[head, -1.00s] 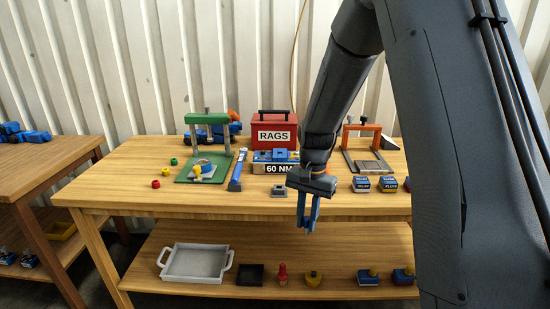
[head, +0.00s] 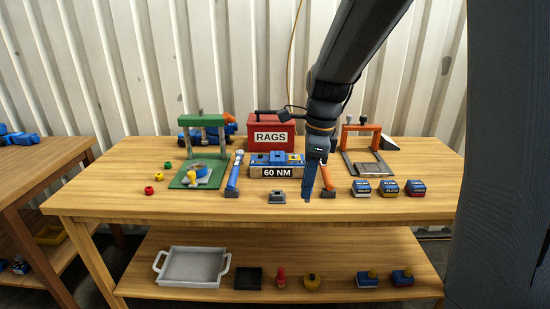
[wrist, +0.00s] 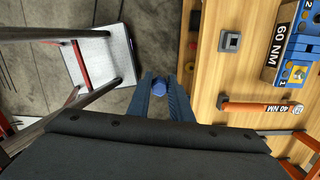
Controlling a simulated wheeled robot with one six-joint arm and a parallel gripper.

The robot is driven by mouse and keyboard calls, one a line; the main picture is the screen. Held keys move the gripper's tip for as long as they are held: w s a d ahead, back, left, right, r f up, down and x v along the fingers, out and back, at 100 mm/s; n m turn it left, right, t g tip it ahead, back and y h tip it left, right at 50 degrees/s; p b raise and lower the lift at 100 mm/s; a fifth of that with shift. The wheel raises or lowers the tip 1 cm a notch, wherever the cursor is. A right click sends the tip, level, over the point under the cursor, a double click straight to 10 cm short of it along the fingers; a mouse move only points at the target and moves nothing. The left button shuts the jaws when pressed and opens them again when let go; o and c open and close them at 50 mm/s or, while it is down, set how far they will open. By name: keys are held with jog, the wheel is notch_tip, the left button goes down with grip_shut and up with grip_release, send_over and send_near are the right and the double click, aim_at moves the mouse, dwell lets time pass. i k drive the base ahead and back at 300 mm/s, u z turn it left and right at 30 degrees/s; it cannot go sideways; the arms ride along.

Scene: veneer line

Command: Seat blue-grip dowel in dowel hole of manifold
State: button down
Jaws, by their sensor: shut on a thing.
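My gripper (head: 308,196) points down at the front of the bench, its fingers blue. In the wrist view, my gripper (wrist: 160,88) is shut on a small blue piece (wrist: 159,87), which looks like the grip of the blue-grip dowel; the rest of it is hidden. There the fingers show over the floor, just off the bench edge. A blue-topped block (head: 277,158) stands behind the 60 NM label and also shows in the wrist view (wrist: 302,48). I cannot tell whether it is the manifold, and no dowel hole is clear. A small grey socketed block (head: 277,197) lies in front.
An orange-handled 40 NM wrench (wrist: 262,106) lies close by the gripper. A blue wrench (head: 234,173), green fixture (head: 207,121), orange-topped stand (head: 361,128) and labelled boxes (head: 388,187) stand on the bench. The bench front (head: 200,208) is mostly clear.

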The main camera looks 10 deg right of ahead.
aim_at(277, 160)
jog(key=i, duration=1.3)
